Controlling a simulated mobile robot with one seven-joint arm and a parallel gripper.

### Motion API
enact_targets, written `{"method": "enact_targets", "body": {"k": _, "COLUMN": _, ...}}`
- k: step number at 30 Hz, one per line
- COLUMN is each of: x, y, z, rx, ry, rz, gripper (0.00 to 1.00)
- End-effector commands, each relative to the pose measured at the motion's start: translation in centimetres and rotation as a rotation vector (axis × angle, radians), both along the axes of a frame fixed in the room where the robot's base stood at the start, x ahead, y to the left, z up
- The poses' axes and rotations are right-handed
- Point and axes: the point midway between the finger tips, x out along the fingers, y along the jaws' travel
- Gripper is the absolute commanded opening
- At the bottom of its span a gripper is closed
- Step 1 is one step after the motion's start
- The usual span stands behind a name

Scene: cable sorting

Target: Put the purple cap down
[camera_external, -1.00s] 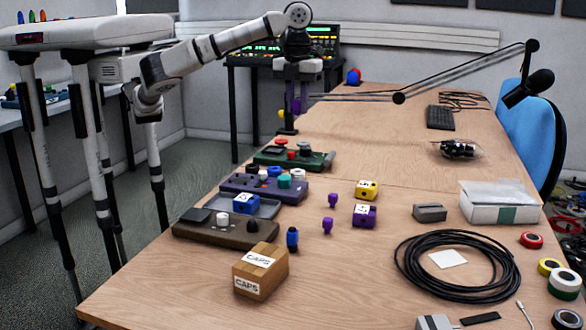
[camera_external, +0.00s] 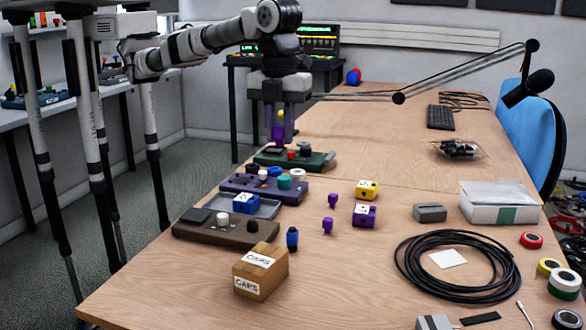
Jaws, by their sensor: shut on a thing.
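My gripper (camera_external: 279,142) hangs pointing down over the far left part of the table, above the green control box (camera_external: 290,160). It is shut on a small purple cap (camera_external: 279,131), which shows between the fingers. A small yellow patch shows just above the cap; I cannot tell whether it is behind the gripper. Two other small purple pieces stand upright on the table, one farther (camera_external: 333,200) and one nearer (camera_external: 327,226). A purple block with a white top (camera_external: 365,215) sits to their right.
A purple panel (camera_external: 238,185), a brown panel (camera_external: 210,232) and a cardboard CAPS box (camera_external: 268,285) line the left side. The far table middle is clear.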

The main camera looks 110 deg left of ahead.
Motion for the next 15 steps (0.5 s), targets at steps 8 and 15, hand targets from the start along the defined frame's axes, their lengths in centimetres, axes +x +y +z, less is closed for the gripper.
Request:
{"method": "enact_targets", "body": {"k": 8, "x": -1.8, "y": -4.0, "z": -0.8, "rx": 0.0, "ry": 0.0, "rz": 0.017, "gripper": 0.0}}
{"method": "enact_targets", "body": {"k": 15, "x": -2.3, "y": -4.7, "z": -1.1, "rx": 0.001, "ry": -0.001, "rz": 0.022, "gripper": 0.0}}
